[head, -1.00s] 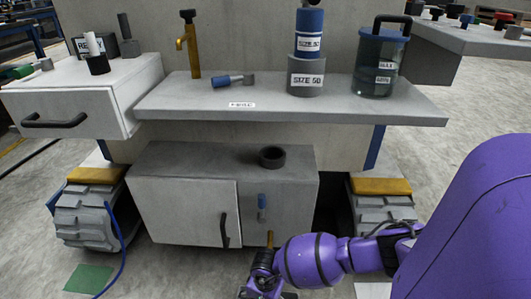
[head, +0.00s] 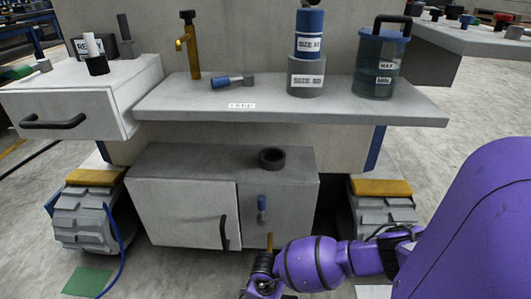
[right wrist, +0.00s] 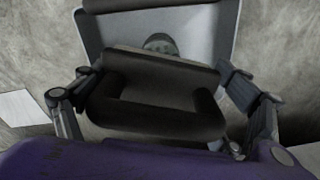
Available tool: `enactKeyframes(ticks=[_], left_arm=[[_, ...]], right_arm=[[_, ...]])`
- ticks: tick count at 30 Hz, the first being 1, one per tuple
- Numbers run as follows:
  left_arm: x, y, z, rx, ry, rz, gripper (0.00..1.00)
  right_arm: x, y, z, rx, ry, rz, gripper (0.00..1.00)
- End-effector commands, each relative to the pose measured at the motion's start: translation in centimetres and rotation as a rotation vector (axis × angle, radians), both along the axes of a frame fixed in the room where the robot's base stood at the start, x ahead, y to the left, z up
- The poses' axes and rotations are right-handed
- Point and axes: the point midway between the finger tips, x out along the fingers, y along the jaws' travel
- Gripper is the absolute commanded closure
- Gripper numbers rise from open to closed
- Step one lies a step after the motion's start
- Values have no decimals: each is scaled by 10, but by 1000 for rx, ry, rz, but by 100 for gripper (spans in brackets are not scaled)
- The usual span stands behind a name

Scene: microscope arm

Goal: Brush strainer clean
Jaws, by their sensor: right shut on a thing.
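A blue-handled tool with a grey end (head: 230,82) lies on the grey shelf and may be the brush. A blue cylinder with a size label (head: 310,33) stands upright in a grey cylinder (head: 306,77); I cannot tell whether it is the strainer. My right gripper (right wrist: 160,100) is low in front of the cabinet, at the bottom edge of the head view. I cannot identify the held thing. My left gripper is not in view.
A dark ring (head: 272,158) lies on the cabinet (head: 180,205). A drawer unit (head: 70,105) is at left.

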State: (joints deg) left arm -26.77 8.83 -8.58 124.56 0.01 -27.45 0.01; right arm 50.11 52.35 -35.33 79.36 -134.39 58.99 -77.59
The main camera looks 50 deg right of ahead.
Motion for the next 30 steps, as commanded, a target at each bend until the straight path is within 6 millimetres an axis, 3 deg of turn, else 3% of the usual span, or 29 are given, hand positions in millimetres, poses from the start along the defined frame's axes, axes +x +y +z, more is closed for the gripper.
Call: enactKeyframes(ticks=[30], left_arm=[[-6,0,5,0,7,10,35]], right_arm=[[-13,-4,0,0,-1,0,34]])
